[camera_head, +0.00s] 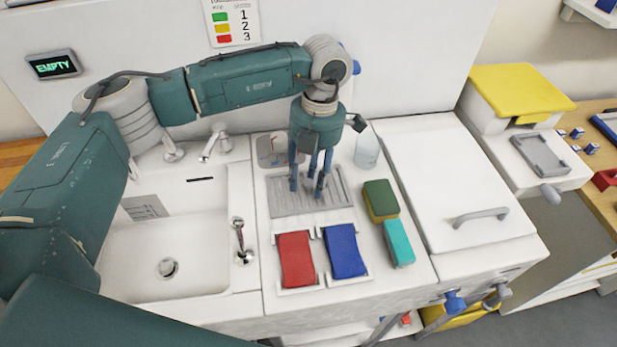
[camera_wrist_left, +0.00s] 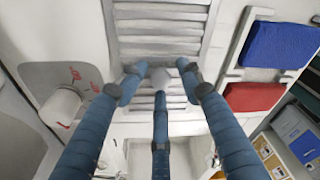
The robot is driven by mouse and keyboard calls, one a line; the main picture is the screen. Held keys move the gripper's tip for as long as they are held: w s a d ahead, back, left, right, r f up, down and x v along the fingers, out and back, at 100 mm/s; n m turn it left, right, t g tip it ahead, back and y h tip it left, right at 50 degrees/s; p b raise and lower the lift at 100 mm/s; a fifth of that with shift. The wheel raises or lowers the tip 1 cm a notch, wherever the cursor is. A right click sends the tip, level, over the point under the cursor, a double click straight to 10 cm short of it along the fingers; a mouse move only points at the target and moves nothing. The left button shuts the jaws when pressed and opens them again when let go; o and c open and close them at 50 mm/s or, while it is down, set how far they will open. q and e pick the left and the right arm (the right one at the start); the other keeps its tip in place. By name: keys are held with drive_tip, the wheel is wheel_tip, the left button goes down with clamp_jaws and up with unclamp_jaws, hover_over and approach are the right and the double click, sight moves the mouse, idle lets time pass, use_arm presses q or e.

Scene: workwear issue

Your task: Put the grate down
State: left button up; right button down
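The grate (camera_head: 340,196) is a grey slatted panel that looks flat on the white counter, right of the sink. It fills the upper middle of the left wrist view (camera_wrist_left: 160,30). My left gripper (camera_head: 309,190) points down over the grate, fingertips at or close to its slats. In the left wrist view its blue fingers (camera_wrist_left: 160,82) are spread with a gap between them. A pale rounded piece shows between them; I cannot tell what it is. I cannot tell whether the fingertips touch the slats. My right gripper is not in view.
A sink (camera_head: 205,280) with taps lies left. A red pad (camera_head: 296,260) and a blue pad (camera_head: 345,252) sit in front of the grate. A green-brown block (camera_head: 381,200), a teal block (camera_head: 398,243) and a clear cup (camera_head: 367,150) stand right. A white lidded unit (camera_head: 440,180) is beyond.

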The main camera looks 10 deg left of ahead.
use_arm(q)
drive_tip(key=shift+r, duration=0.35)
wheel_tip(320, 180, up, 12)
drive_tip(key=w+b, duration=0.1)
drive_tip(key=b, duration=0.1)
drive_tip(key=shift+w+d+f, duration=0.2)
drive_tip(key=shift+d, duration=0.25)
drive_tip(key=shift+f, duration=0.1)
